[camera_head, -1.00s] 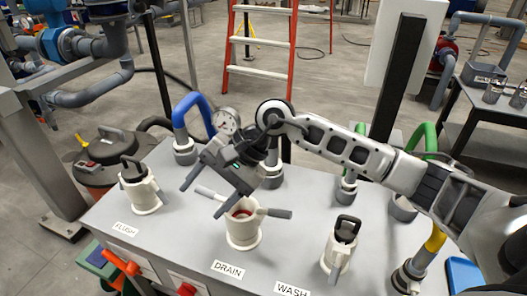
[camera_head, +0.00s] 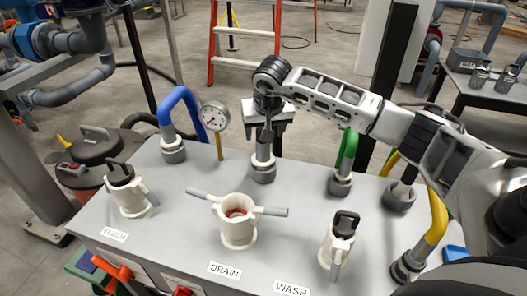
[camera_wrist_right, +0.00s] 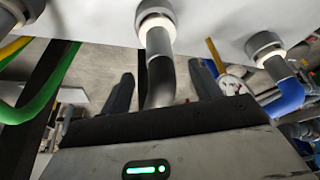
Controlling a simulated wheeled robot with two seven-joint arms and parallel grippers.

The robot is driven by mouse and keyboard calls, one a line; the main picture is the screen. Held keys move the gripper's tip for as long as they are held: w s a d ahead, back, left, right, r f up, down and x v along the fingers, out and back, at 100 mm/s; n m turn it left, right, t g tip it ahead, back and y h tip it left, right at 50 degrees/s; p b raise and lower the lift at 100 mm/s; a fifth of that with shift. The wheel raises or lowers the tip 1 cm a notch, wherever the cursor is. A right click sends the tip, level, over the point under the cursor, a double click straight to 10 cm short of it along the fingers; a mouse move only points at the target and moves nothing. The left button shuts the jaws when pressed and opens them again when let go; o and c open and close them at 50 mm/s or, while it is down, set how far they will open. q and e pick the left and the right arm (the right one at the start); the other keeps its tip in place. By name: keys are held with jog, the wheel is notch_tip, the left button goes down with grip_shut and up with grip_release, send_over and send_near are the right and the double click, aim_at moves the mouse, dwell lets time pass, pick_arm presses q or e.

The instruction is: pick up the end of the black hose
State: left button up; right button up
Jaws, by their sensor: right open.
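The black hose rises from a grey collar at the back middle of the grey bench, behind the DRAIN port. In the head view only its grey lower end (camera_head: 264,150) shows; my right gripper hides the part above. In the right wrist view the hose (camera_wrist_right: 161,82) runs from a pale collar into the space between my fingers. My right gripper (camera_wrist_right: 163,88) is open, with one finger on each side of the hose. In the head view it (camera_head: 268,125) points down over the hose. I cannot tell whether the fingers touch it. My left gripper is not in view.
A pressure gauge (camera_head: 215,117) and blue hose (camera_head: 184,97) stand left of the hose. Green (camera_head: 349,150) and yellow (camera_head: 437,215) hoses stand right. The white DRAIN port (camera_head: 238,228) with two side handles is in front, between capped FLUSH (camera_head: 128,188) and WASH (camera_head: 339,243) ports.

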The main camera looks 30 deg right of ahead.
aim_at(265, 144)
jog(key=shift+p+x, duration=0.35)
jog(key=shift+x, duration=2.45)
jog(key=shift+s+a, duration=0.1)
jog(key=shift+s, duration=0.05)
jog(key=shift+c, duration=0.3)
jog(key=c, duration=1.2)
jog(key=shift+r, duration=0.1)
